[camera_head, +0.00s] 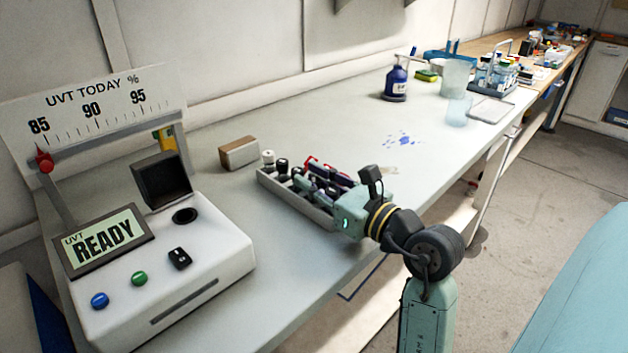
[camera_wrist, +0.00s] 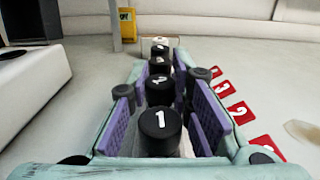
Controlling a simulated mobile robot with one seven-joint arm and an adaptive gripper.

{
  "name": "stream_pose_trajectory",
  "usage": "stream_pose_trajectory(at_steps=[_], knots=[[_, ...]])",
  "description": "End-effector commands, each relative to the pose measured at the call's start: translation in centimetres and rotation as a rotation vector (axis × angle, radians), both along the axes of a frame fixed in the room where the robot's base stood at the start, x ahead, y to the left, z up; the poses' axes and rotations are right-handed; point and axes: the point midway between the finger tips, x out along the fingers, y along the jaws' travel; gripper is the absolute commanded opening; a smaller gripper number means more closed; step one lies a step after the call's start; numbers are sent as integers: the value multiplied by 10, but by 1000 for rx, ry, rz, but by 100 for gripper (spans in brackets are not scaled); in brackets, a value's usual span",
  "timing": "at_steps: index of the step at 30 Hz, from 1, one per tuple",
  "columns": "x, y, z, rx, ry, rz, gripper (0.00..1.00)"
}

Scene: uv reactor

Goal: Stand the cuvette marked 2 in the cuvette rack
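The cuvette rack (camera_head: 293,200) is a grey tray in the middle of the bench, holding several dark-capped pieces. My gripper (camera_head: 335,205) is low at its near right end. In the wrist view my gripper (camera_wrist: 165,115) has its purple-padded fingers apart, on both sides of a black cap marked 1 (camera_wrist: 160,130). Narrow gaps show beside this cap, so it appears unclamped. More black caps (camera_wrist: 160,90) stand in a line beyond; their marks are too small to read surely. I cannot pick out the cuvette marked 2. My gripper hides part of the rack.
A white UVT reader (camera_head: 170,280) showing READY stands at left. A small brown-and-white block (camera_head: 239,152) sits behind the rack. Red number tags (camera_wrist: 240,112) lie along the right side. A blue bottle (camera_head: 396,84) and blue spill (camera_head: 403,140) are farther back.

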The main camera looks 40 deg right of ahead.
Motion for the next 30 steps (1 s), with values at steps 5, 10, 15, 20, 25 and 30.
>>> stream_pose_trajectory(at_steps=[5,10,15,20,25,30], knots=[[0,0,0,0,1,0,31],[0,0,0,0,0,0,40],[0,0,0,0,0,0,40],[0,0,4,0,0,-1,40],[-23,-3,-1,-2,-1,-4,40],[-61,-6,-2,-2,-1,-5,40]])
